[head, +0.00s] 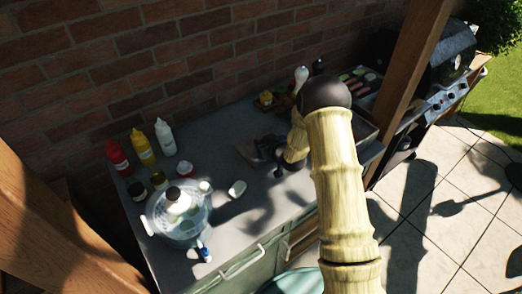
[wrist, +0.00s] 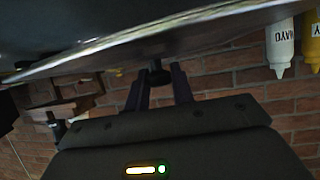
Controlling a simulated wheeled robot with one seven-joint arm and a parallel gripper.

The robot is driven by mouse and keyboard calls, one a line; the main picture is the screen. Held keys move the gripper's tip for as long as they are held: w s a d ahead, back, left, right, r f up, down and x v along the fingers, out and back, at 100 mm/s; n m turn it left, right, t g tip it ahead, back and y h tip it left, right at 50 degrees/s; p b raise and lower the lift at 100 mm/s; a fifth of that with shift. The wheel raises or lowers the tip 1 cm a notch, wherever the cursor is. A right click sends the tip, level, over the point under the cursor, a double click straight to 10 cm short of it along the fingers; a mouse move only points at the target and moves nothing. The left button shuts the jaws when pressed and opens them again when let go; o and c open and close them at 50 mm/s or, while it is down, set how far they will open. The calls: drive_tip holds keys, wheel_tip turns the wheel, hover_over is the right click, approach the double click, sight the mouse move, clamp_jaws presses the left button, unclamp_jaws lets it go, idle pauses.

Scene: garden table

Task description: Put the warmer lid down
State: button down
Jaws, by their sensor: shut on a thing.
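The warmer lid (wrist: 130,40) fills the top of the wrist view as a wide, dark, shiny plate with a bright rim. My gripper (wrist: 158,88) is shut on its small dark knob (wrist: 156,73). In the head view, a dark reflective shape that seems to be the lid shows over the grey counter, next to my gripper (head: 282,163). My arm partly covers that area, and I cannot tell whether the lid touches the counter.
A round pot with a clear cover (head: 180,218) stands at the counter's front left. Red, yellow (head: 142,147) and white (head: 164,135) bottles stand near the brick wall, with small jars (head: 158,180) nearby. A grill (head: 445,75) is at right.

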drive_tip(key=shift+f, duration=0.6)
drive_tip(key=shift+f+p, duration=0.75)
drive_tip(key=shift+f, duration=1.35)
